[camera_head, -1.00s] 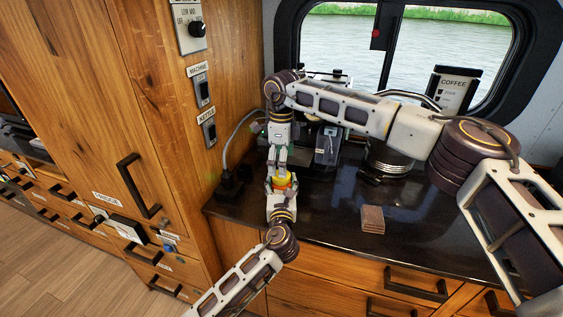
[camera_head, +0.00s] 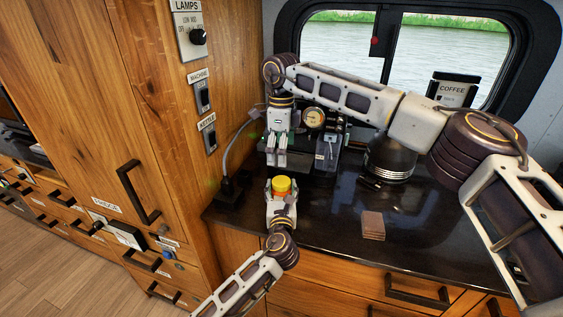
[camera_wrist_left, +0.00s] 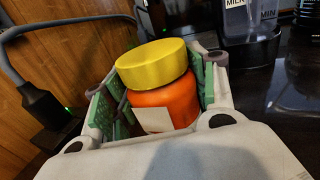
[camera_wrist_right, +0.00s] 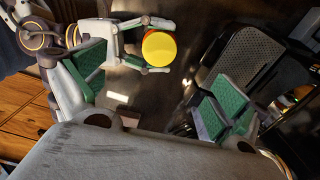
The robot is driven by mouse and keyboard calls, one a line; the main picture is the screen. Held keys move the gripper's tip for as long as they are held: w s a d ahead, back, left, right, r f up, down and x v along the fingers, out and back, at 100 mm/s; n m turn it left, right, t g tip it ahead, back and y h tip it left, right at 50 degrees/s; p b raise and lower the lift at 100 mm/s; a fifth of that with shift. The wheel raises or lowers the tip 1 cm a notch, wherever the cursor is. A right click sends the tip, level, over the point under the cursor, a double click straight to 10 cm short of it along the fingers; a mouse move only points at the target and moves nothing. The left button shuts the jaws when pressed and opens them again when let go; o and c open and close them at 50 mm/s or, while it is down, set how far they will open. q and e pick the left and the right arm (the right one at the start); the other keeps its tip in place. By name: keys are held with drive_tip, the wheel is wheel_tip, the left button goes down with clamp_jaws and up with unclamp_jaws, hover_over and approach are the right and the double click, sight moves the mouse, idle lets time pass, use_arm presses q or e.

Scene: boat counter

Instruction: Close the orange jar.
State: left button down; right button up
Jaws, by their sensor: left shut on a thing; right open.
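The orange jar (camera_wrist_left: 172,104) with a pale label stands upright between the green-padded fingers of my left gripper (camera_head: 281,188), which is shut on it over the counter. The yellow lid (camera_wrist_left: 151,64) sits on top of the jar; in the left wrist view it looks slightly tilted, and I cannot tell whether it is fully tightened. The lid also shows from above in the right wrist view (camera_wrist_right: 159,48). My right gripper (camera_head: 277,158) is open and empty, pointing down above and behind the jar, apart from the lid.
A coffee machine with a gauge (camera_head: 314,119) stands behind my right gripper. A kettle (camera_head: 391,158) is right of it. A small stack of brown coasters (camera_head: 373,225) lies on the counter. A black plug and cable (camera_head: 230,185) are at the left wall.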

wheel_tip(320, 180, up, 6)
idle(0.4)
drive_tip(key=shift+r, duration=0.1)
use_arm(q)
drive_tip(key=shift+c, duration=2)
unclamp_jaws()
drive_tip(key=shift+s, duration=0.1)
drive_tip(key=shift+s, duration=5.95)
